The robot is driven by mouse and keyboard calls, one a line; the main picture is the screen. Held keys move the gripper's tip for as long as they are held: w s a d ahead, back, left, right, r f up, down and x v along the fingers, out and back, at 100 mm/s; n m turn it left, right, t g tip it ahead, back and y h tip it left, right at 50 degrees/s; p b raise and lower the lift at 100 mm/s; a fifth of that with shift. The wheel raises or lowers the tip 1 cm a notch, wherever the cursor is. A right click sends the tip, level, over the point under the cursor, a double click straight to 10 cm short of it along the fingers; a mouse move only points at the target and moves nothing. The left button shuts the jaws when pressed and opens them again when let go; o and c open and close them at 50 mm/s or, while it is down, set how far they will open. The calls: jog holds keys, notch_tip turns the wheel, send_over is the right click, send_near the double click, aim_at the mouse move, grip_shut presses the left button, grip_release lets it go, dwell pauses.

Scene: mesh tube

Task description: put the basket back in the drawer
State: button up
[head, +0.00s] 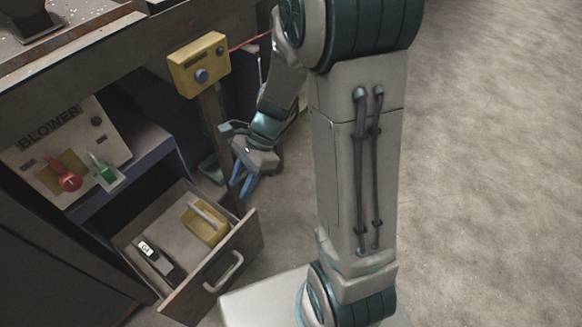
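The drawer (248,243) is pulled open at the lower left, with a pale bar handle on its front. A small yellow basket (208,232) with a pale arched handle sits inside it, toward its right side near the front. My gripper (243,187) is above and to the right of the basket, apart from it. Its blue fingers point down and look spread, with nothing visible between them.
A dark device with a white label (147,248) lies in the drawer left of the basket. A yellow button box (200,66) stands on a post behind my gripper. A BLOWER panel (52,143) with red and green switches is at left. Floor at right is clear.

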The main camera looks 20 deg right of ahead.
jog(key=s+d+r+n+t+h, duration=0.3)
jog(key=s+d+r+n+h, duration=0.3)
jog(key=n, duration=0.9)
jog(key=shift+s+d+r+t, duration=0.4)
jog(key=shift+s+d+r, duration=0.4)
jog(key=shift+d+r, duration=0.95)
jog(key=shift+a+r, duration=0.15)
